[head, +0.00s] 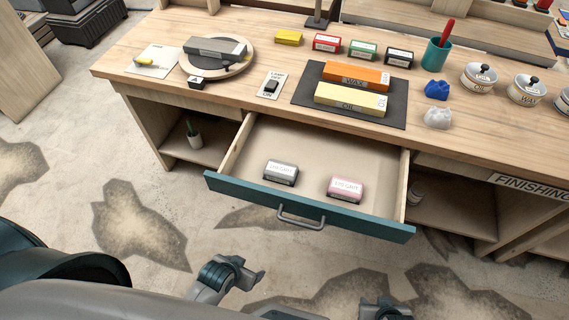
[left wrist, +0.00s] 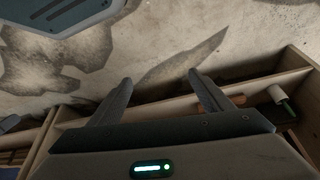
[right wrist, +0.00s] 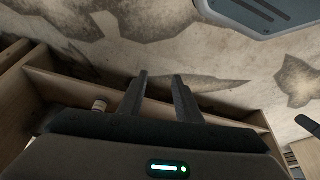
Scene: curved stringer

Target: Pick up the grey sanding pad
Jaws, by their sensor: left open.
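The grey sanding pad (head: 281,172) lies in the open drawer (head: 300,142), left of the middle, with a pale label on top. A pink pad (head: 345,189) lies to its right in the same drawer, apart from it. My left gripper (head: 252,279) is open and empty, in front of the drawer and nearer to me than its handle. The left wrist view shows its two fingers apart (left wrist: 160,86). My right gripper (head: 385,306) is at the bottom edge of the head view. The right wrist view shows its fingers apart with nothing between them (right wrist: 160,78).
The teal drawer front (head: 250,197) with its grey handle (head: 301,218) stands between my grippers and the pads. The workbench top (head: 225,104) above holds orange and yellow blocks on a dark mat (head: 306,90), a round plate, small boxes and bowls.

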